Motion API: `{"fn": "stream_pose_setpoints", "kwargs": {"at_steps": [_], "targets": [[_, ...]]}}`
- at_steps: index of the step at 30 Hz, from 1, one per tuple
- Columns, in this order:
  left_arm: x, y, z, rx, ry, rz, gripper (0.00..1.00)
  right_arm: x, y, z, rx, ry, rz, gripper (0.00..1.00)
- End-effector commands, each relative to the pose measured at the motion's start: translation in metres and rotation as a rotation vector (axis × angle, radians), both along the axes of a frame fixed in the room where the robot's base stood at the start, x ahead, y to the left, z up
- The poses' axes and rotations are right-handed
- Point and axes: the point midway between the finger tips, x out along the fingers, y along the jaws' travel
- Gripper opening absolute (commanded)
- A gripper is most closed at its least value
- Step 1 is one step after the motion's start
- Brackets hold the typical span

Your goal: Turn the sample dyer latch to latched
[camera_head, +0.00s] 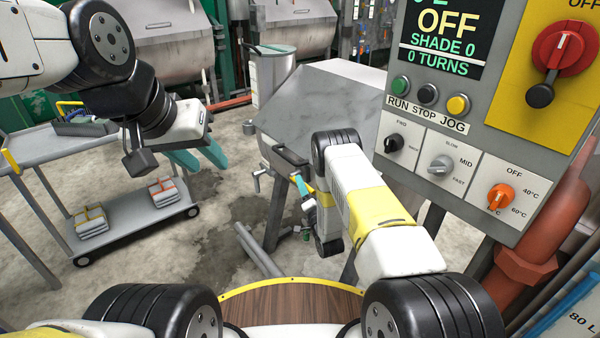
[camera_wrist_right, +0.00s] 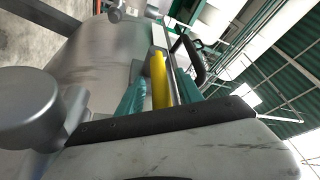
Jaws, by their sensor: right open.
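The sample dyer (camera_head: 335,100) is the grey metal drum housing at the centre of the head view, and its drum (camera_wrist_right: 100,60) fills the left of the right wrist view. A yellow bar (camera_wrist_right: 159,80), apparently the latch lever, stands in front of it, with a black handle (camera_wrist_right: 192,58) beyond. My right gripper (camera_wrist_right: 160,92) is open, its teal fingers on either side of the bar; contact cannot be told. In the head view the right gripper (camera_head: 301,188) is small and partly hidden by its wrist. My left gripper (camera_head: 203,160) is open and empty, left of the dyer.
A control panel (camera_head: 452,130) with buttons and knobs hangs close on the right, its display reading OFF. A red pipe (camera_head: 545,225) runs below it. A grey cart (camera_head: 140,215) with folded cloths stands at the left. Larger drums (camera_head: 175,50) stand behind.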

Motion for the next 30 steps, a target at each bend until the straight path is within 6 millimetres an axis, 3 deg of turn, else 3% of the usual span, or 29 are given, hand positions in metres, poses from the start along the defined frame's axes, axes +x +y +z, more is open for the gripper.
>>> {"fn": "stream_pose_setpoints", "kwargs": {"at_steps": [3,9,30], "targets": [[0.0000,0.0000,0.0000,0.000,0.000,0.000,0.38,0.0001,0.0001,0.0001,0.000,0.000,0.000,0.39],[0.0000,0.0000,0.0000,0.000,0.000,0.000,0.38,0.0001,0.0001,0.0000,0.000,0.000,0.000,0.00],[0.0000,0.0000,0.0000,0.000,0.000,0.000,0.38,-0.0001,0.0002,-0.0003,0.000,0.000,0.000,0.00]]}}
